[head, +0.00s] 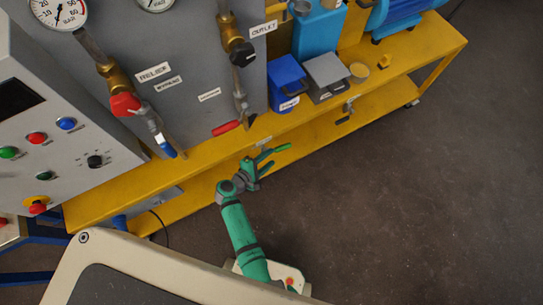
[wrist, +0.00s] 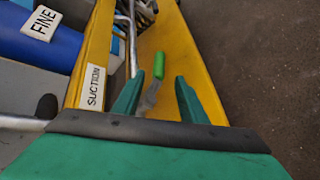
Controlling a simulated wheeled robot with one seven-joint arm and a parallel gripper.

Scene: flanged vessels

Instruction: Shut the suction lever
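The suction lever (wrist: 159,66) has a bright green grip on a grey metal arm. It shows in the wrist view beside the yellow beam with the white SUCTION label (wrist: 92,86). In the head view its green grip (head: 282,147) points out past the front of the yellow frame. My gripper (wrist: 160,80) is open, with one green finger on each side of the lever in the picture. I cannot tell whether a finger touches it. In the head view my gripper (head: 270,159) is at the frame's front edge, close to the lever; the lever's pivot is hidden.
The yellow frame (head: 440,55) carries a grey panel with gauges and valves. A red-handled lever (head: 227,128) sits behind my gripper, and another small lever (head: 343,120) is to the right. A blue box (head: 288,80) stands on the frame. The floor (head: 420,200) at right is clear.

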